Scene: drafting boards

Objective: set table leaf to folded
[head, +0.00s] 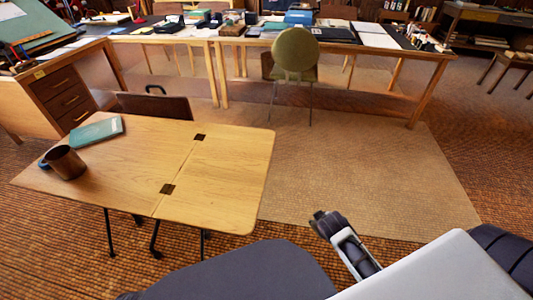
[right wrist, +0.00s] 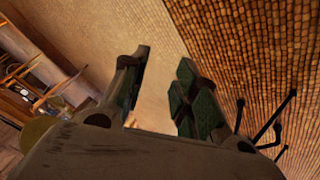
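The wooden table (head: 125,178) stands at the left in the head view. Its leaf (head: 222,178) lies flat, level with the main top, on the right side of a seam with two dark hinges (head: 168,189). My right gripper (head: 322,222) is to the right of the leaf, apart from it, over the floor. In the right wrist view my right gripper (right wrist: 163,65) has its fingers spread, with only floor between them. The leaf cannot be made out in that view. My left gripper is not in view.
A brown mug (head: 66,163) and a teal book (head: 97,131) are on the main top; the leaf is bare. A green chair (head: 295,55) and a long desk (head: 385,52) are farther back. Open carpet (head: 350,160) lies right of the leaf.

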